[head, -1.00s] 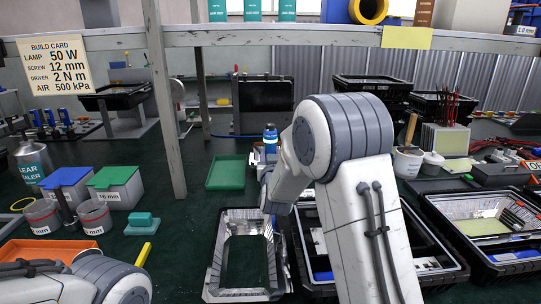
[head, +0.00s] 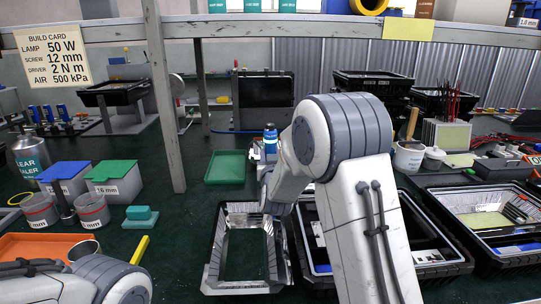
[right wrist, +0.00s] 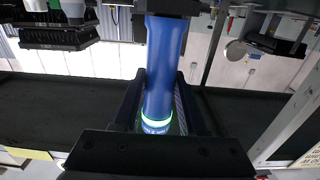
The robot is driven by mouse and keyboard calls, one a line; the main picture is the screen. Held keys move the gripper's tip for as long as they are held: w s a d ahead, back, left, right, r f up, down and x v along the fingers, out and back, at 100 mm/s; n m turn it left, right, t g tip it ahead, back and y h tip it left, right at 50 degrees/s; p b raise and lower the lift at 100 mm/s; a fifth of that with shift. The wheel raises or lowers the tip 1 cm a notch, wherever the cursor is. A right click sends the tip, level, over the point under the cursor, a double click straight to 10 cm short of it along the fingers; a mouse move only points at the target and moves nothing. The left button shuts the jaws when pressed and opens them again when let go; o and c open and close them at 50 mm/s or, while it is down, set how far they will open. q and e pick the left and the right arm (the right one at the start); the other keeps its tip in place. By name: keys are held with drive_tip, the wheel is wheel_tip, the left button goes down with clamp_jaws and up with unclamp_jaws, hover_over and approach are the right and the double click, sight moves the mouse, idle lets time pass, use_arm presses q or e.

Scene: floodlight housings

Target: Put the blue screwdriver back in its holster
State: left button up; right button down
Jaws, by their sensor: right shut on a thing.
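The blue screwdriver (right wrist: 165,65) stands between the two fingers of my right gripper (right wrist: 160,112), which is shut on its handle. A glowing green-white ring circles the handle near the palm side in the right wrist view. Its other end meets a dark block at the top edge of that view; I cannot tell whether this is the tool or a holder. In the head view the blue handle (head: 270,132) shows upright beyond my right wrist, above the bench, while my arm hides most of the gripper. I cannot make out the holster. My left gripper is out of view.
A silver-lined open tray (head: 212,255) lies below my right wrist, and a black bin (head: 440,250) is partly behind my arm. A green tray (head: 225,167) lies farther back. A post (head: 165,110) and a shelf beam (head: 280,33) cross the scene. Bare bench lies left of centre.

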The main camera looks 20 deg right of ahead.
drive_tip(key=shift+f, duration=0.1)
drive_tip(key=shift+c, duration=1.9)
unclamp_jaws()
drive_tip(key=v, duration=1)
drive_tip(key=shift+s, duration=0.25)
